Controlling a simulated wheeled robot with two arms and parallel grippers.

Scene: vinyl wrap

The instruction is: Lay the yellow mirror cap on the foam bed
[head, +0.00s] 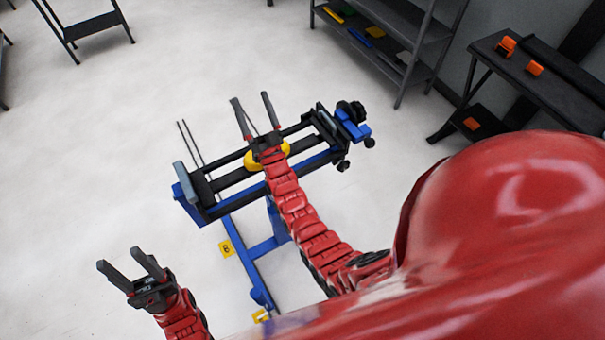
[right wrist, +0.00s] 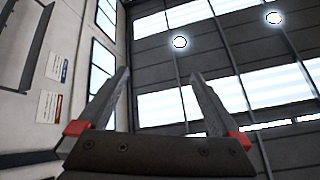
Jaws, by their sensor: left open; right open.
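A yellow piece (head: 251,161), which looks like the mirror cap, shows at the middle of the dark-barred bed (head: 222,182) of a blue stand in the head view. My right wrist hides its middle, and I cannot tell exactly how it rests. My right gripper (head: 252,98) is open and extends past the far side of the stand. In the right wrist view my right gripper (right wrist: 160,75) is open and empty, with the ceiling behind it. My left gripper (head: 118,257) is open and empty, apart from the stand, at the lower left.
The blue stand has a clamp-like fitting (head: 352,122) at its right end and a yellow tag (head: 227,248) on its leg. A shelf rack (head: 400,68) stands at the back. A dark table (head: 560,92) with orange items (head: 506,46) is at the right.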

